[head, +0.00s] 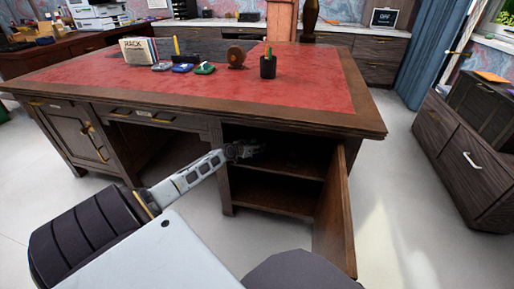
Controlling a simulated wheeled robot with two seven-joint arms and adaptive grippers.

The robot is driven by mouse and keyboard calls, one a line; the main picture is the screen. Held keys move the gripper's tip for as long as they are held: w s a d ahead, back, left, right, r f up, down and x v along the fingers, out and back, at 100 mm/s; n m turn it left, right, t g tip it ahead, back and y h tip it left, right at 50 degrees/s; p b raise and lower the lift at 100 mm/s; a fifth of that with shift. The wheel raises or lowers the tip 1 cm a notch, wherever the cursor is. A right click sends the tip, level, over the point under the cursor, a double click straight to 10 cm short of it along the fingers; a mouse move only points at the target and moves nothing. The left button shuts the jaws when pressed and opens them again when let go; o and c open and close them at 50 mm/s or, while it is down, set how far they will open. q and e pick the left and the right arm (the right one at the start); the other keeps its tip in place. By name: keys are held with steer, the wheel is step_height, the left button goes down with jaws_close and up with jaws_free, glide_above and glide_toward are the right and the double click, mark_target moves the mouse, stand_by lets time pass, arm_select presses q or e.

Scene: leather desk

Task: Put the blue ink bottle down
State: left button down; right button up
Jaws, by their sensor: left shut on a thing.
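My left arm reaches from the lower left to the open right-hand compartment of the desk. My left gripper (245,150) is at the compartment's opening, under the desk top and above the inner shelf (275,199). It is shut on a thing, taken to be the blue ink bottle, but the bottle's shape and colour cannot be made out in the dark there. Whether it touches the shelf cannot be told. My right gripper is not in view.
The open wooden door (336,215) stands to the right of the compartment. The desk's red leather top (300,95) carries a pen cup (268,67), a tape-like round item (236,57), small coloured items and books (138,50). A dark cabinet (462,155) stands at right.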

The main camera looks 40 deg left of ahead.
arm_select(q)
steer(key=c, duration=0.9)
jaws_free()
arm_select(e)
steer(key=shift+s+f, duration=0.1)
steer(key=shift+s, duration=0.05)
arm_select(q)
steer(key=shift+s+r, duration=0.1)
steer(key=shift+s, duration=0.15)
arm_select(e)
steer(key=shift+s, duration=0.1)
arm_select(q)
steer(key=shift+p+v, duration=0.9)
steer(key=shift+v, duration=0.8)
steer(key=shift+p+v, duration=0.45)
steer(key=shift+v, duration=0.65)
steer(key=shift+p+v, duration=0.9)
steer(key=shift+v, duration=2.1)
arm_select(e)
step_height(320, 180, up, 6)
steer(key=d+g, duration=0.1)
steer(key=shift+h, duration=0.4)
